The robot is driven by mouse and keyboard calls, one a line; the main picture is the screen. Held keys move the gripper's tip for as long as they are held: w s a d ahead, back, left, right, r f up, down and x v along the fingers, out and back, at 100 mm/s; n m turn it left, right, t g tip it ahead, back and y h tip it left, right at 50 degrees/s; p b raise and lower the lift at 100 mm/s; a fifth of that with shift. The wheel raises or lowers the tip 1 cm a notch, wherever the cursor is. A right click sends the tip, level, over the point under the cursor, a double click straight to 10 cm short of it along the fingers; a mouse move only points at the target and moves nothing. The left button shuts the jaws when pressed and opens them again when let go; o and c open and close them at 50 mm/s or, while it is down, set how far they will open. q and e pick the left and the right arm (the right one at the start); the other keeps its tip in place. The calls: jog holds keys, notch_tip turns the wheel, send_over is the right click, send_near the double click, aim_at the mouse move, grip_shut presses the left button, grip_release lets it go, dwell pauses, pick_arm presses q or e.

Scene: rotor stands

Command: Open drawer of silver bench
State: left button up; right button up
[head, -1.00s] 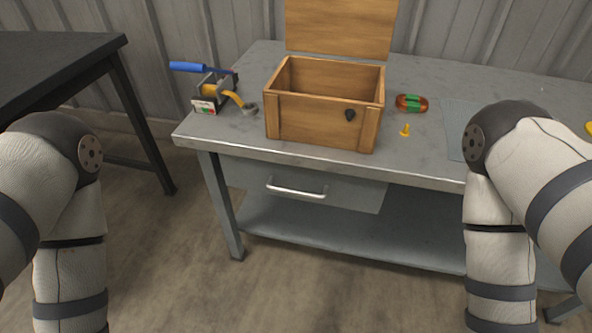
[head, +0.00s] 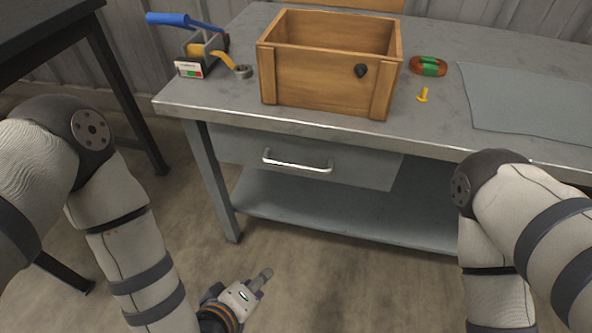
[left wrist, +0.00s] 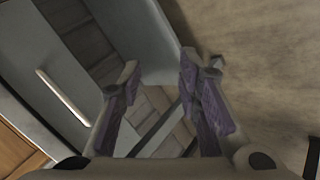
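The silver bench (head: 300,125) stands ahead, a grey metal table with a lower shelf. Its drawer (head: 350,170) sits under the top at the left and looks closed. The drawer's pale bar handle (head: 298,167) is on its front, and it also shows in the left wrist view (left wrist: 62,97). My left gripper (head: 263,277) is low over the floor, in front of and below the drawer, apart from the handle. In the left wrist view its two fingers (left wrist: 160,85) are spread and empty. My right gripper is out of view; only my right arm shows.
On the bench stand a wooden box (head: 325,75), a tape dispenser (head: 200,55) with a blue handle, a red-green coil (head: 428,66), a yellow piece (head: 423,95) and a grey sheet (head: 530,100). A dark table (head: 60,40) is at the left. Floor before the drawer is clear.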

pick_arm(q)
jog(key=w+d+r+n+t+b, duration=0.2)
jog(key=w+d+r+n+t, duration=0.15)
jog(key=w, duration=0.35)
jog(key=n+t, duration=0.3)
jog(key=t, duration=0.1)
send_near(297, 168)
jog(key=shift+g, duration=0.25)
jog(key=b+x, duration=0.2)
jog(key=x, duration=0.8)
jog(key=shift+w, duration=0.45)
jog(key=shift+r, duration=0.1)
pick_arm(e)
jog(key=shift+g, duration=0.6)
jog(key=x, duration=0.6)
pick_arm(q)
jog(key=shift+c, duration=0.2)
grip_shut()
